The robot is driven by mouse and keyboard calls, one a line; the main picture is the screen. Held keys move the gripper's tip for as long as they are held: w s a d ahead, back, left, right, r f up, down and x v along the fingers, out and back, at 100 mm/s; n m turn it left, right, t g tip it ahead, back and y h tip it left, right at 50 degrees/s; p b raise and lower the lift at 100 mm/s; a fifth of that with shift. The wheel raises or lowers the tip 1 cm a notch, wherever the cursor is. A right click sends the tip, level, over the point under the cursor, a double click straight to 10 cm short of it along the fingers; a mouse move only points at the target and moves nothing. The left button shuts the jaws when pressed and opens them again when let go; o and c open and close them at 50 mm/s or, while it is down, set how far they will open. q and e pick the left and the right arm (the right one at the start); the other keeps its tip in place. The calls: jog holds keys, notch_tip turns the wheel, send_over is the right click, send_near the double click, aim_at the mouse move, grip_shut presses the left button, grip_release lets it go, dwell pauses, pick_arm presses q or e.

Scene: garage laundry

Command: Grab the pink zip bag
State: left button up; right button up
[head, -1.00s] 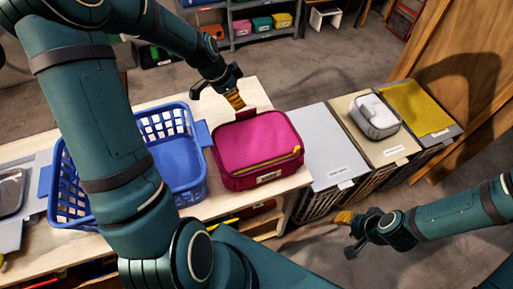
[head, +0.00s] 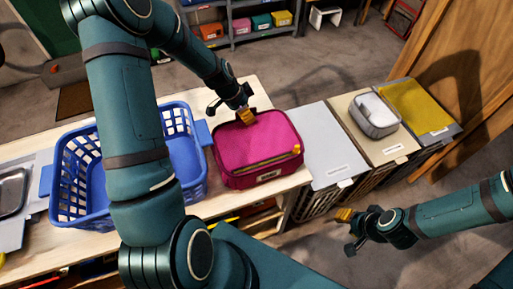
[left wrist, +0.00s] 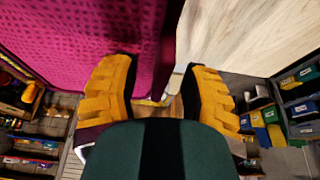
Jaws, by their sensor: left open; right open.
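The pink zip bag (head: 256,140) lies on the wooden table, with its yellow zip along the near side. My left gripper (head: 246,116) is at the bag's far edge with its fingers pointing down. In the left wrist view its two yellow fingers (left wrist: 165,92) are apart. The bag's pink fabric (left wrist: 75,40) fills the left there, and a darker pink strip (left wrist: 167,60) runs in line with the gap between the fingers. I cannot tell whether either finger touches it. My right gripper (head: 347,217) is open and empty, off the table's right end.
A blue basket (head: 97,208) stands left of the bag, partly hidden by my left arm. Bins with grey, beige and yellow lids stand to the right; a grey-white pouch (head: 376,117) lies on the beige lid (head: 385,150). Bare tabletop (left wrist: 240,35) shows beyond the bag.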

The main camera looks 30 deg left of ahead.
pick_arm(q)
jog(key=shift+c, duration=0.3)
grip_shut()
